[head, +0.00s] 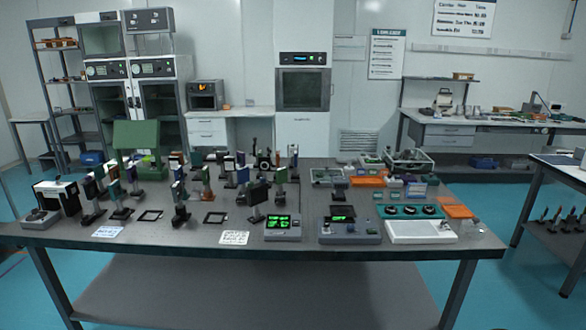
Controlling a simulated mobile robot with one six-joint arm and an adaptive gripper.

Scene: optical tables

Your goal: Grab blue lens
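Several upright posts with small coloured plates or optics stand on the left half of the long grey optical table (330,262). A small blue-looking optic (241,159) shows among them near the back middle. Another bluish one (131,174) stands further left. They are too small to tell which is the blue lens. My gripper does not show in this view.
Two control boxes with green displays (283,227) (348,231) and a white tray (422,231) stand along the front. A green panel (136,135) rises at the back left. Another table (562,170) stands at right. Blue floor is open between the tables.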

